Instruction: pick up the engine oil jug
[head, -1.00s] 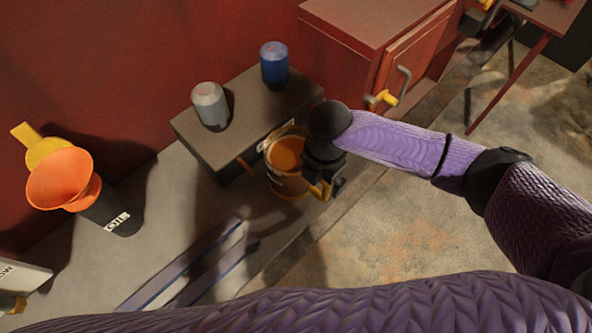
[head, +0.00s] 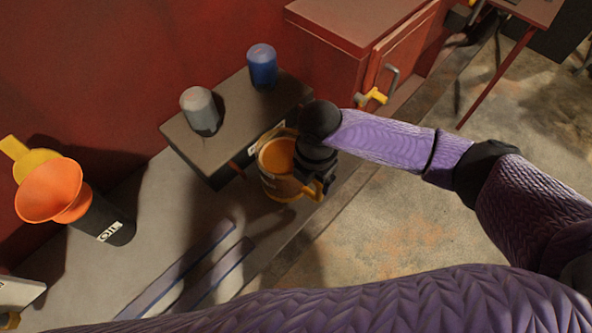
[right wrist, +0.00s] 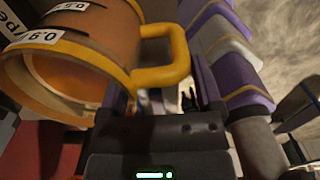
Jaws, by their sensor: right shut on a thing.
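The engine oil jug (head: 277,160) is an amber, open-topped jug with a yellow rim and handle, beside the low dark box. In the right wrist view the jug (right wrist: 95,50) fills the upper left, with white labels on its side and its yellow handle towards my gripper. I cannot tell whether the jug's base touches the surface below. My left gripper is not in view.
The dark box (head: 218,146) carries a grey can (head: 200,112) and a blue can (head: 262,66). A red cabinet (head: 345,32) stands behind. An orange funnel (head: 50,190) and a black oil container (head: 103,225) are at left. Flat strips (head: 190,268) lie on the grey surface (head: 150,222).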

